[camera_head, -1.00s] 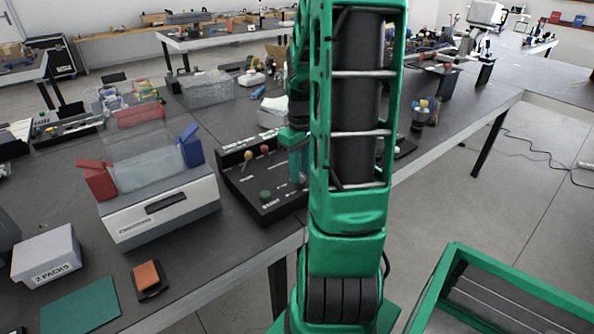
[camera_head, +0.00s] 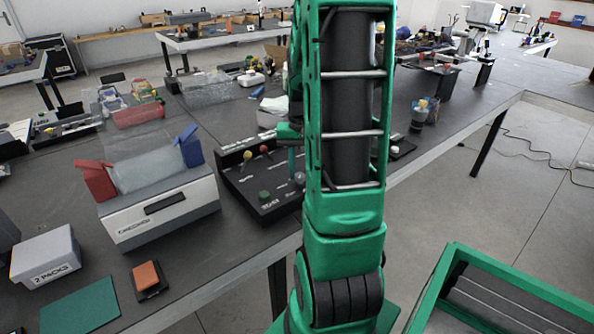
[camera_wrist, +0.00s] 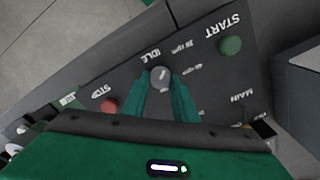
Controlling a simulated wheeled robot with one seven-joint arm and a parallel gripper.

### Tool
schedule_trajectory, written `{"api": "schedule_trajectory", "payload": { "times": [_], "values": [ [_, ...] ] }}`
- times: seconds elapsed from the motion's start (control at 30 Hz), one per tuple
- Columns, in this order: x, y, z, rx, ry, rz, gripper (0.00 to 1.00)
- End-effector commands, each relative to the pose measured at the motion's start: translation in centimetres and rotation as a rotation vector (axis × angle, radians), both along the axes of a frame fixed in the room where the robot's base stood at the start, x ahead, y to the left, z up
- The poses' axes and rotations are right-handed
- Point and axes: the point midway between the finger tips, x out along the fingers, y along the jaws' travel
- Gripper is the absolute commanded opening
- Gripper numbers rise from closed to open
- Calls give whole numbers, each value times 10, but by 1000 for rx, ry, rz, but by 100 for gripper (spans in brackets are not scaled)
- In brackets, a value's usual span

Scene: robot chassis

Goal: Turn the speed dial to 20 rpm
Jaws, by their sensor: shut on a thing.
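The speed dial (camera_wrist: 159,77) is a round grey knob with a pale pointer mark, on a dark control panel (camera_wrist: 190,25). Upside-down lettering beside it reads IDLE, 20 rpm and 40 rpm. The mark's exact setting is too small to tell. My gripper (camera_wrist: 160,88) has its two green fingers on either side of the dial and is shut on it. In the head view, the panel (camera_head: 236,186) lies on the table, and my gripper (camera_head: 292,160) is over its right side, partly hidden by my arm. A grey knob (camera_head: 299,178) shows there.
The wrist view shows a green START button (camera_wrist: 230,45) and a red STOP button (camera_wrist: 110,105) near the dial. A white machine (camera_head: 165,210) with red and blue end pieces stands left of the panel. A grey box (camera_head: 47,256) sits further left.

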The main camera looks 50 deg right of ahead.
Motion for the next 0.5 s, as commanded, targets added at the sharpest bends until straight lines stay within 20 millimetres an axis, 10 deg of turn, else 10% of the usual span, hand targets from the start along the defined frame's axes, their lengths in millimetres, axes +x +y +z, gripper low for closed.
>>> {"api": "schedule_trajectory", "payload": {
  "times": [0.5],
  "values": [
    [2, 3, 0, 5, -1, -165, 4]
  ]
}}
